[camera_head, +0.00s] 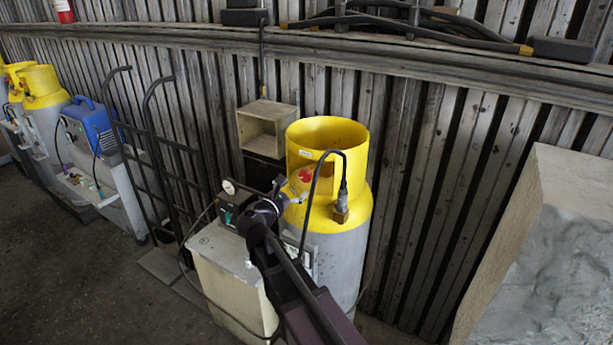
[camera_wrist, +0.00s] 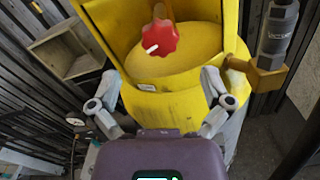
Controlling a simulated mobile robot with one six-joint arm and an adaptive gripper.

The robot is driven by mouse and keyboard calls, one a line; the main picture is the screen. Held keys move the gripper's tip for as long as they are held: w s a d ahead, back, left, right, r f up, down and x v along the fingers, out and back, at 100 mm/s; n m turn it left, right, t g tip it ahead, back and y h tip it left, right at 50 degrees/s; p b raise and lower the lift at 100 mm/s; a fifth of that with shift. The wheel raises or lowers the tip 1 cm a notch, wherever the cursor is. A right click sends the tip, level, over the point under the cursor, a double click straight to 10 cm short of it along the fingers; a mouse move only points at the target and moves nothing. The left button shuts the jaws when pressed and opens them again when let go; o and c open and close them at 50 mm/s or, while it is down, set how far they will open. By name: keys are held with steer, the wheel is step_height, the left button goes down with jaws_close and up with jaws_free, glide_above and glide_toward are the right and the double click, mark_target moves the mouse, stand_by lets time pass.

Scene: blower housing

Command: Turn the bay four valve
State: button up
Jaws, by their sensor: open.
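A red valve knob (camera_head: 306,174) with a white mark sits inside the yellow collar (camera_head: 325,131) of a grey gas cylinder (camera_head: 340,258). In the wrist view the red knob (camera_wrist: 160,39) is upper centre, on the yellow shoulder. My gripper (camera_head: 290,191) is at the collar's front opening in the head view. In the wrist view my gripper (camera_wrist: 160,85) is open, its grey fingers spread to either side below the knob. The fingers hold nothing, and the knob appears ahead of them, apart. No bay number is readable.
A hose with a brass fitting (camera_head: 341,209) stands at the cylinder's right. A pale cabinet (camera_head: 225,262) with a gauge (camera_head: 229,187) is at left, with a wooden box (camera_head: 266,127) behind. A hand truck (camera_head: 155,150) stands farther left. A stone block (camera_head: 550,245) is at right.

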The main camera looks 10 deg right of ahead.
mark_target(304, 177)
steer(key=x, duration=0.7)
steer(key=shift+w+d, duration=0.2)
steer(key=shift+w, duration=0.05)
steer(key=shift+c, duration=0.2)
steer(key=c, duration=1.1)
